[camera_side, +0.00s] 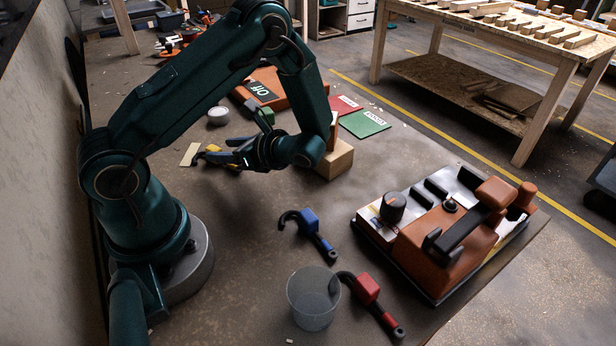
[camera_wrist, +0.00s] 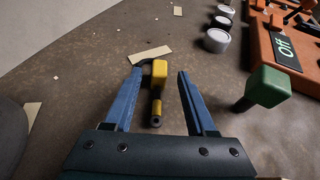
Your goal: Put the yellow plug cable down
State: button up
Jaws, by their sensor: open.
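The yellow plug cable (camera_wrist: 158,76) lies on the worktop in the wrist view, its yellow block between my fingers and its dark end pointing back toward the palm. It shows partly in the side view (camera_side: 212,149), where my fingers hide some of it. My gripper (camera_wrist: 159,72) is open, with a blue finger on each side of the plug and a visible gap to both. In the side view my gripper (camera_side: 222,157) is low over the worktop. Whether the plug touches the surface along its whole length I cannot tell.
A green plug (camera_wrist: 268,86) stands right of my gripper, near the orange "Off" panel (camera_wrist: 288,48). A wooden block (camera_side: 335,160) is close to my wrist. Blue (camera_side: 309,221) and red (camera_side: 367,288) plug cables, a clear cup (camera_side: 313,298) and an orange device (camera_side: 450,235) lie nearer the front.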

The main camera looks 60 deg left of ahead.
jog(key=v, duration=0.6)
jog(key=shift+w+d, duration=0.1)
jog(key=shift+d, duration=0.05)
jog(key=shift+w+d+r, duration=0.1)
jog(key=shift+d+r, duration=0.2)
jog(key=shift+d, duration=0.2)
jog(key=s+d+r+n+t+h, duration=0.4)
jog(key=d+r+n+t+h, duration=0.6)
jog(key=d+n+h, duration=0.2)
jog(key=shift+d+r+n+t, duration=0.35)
jog(key=shift+d+n, duration=0.45)
jog(key=shift+d, duration=0.25)
